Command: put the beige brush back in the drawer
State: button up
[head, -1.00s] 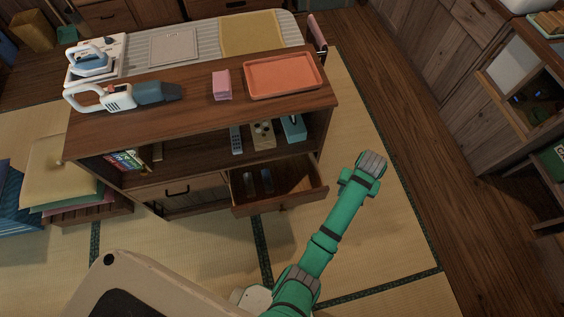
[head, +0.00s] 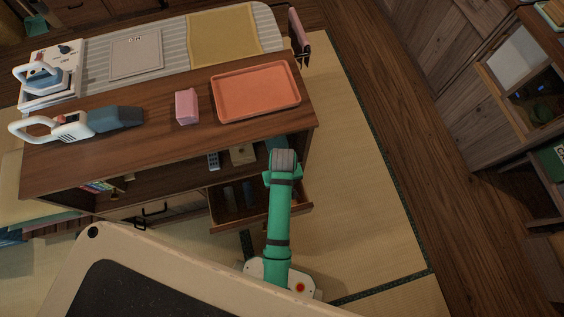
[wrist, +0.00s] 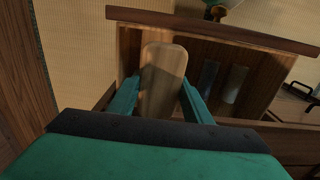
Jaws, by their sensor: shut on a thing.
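The beige brush (wrist: 164,72) shows in the wrist view as a pale wooden, rounded piece between the two green fingers of my gripper (wrist: 160,84). My gripper is shut on it. The open drawer (wrist: 210,30) lies below and beyond the brush in the wrist view, its front board across the top. In the head view the pulled-out drawer (head: 262,222) is under the shelf, and my arm crosses in front of its right part. My fingers and the brush are hidden there. I cannot tell the brush's height over the drawer.
Two greyish slim items (wrist: 235,84) lie in the drawer. The cabinet top (head: 165,145) holds an orange tray (head: 256,91), a pink box (head: 187,106) and a handheld vacuum (head: 85,124). A remote (head: 213,161) is on the shelf. Tatami right of the cabinet is clear.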

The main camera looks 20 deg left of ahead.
jog(key=f, duration=1.2)
jog(key=shift+s+a+f, duration=0.1)
jog(key=shift+s+f, duration=0.1)
jog(key=shift+s, duration=0.1)
jog(key=w+a, duration=0.1)
jog(key=w+a+f, duration=0.1)
jog(key=w, duration=0.1)
jog(key=shift+w+a, duration=0.15)
jog(key=shift+w, duration=0.05)
jog(key=shift+f, duration=0.15)
jog(key=shift+f, duration=0.15)
jog(key=o, duration=1)
jog(key=shift+w, duration=0.1)
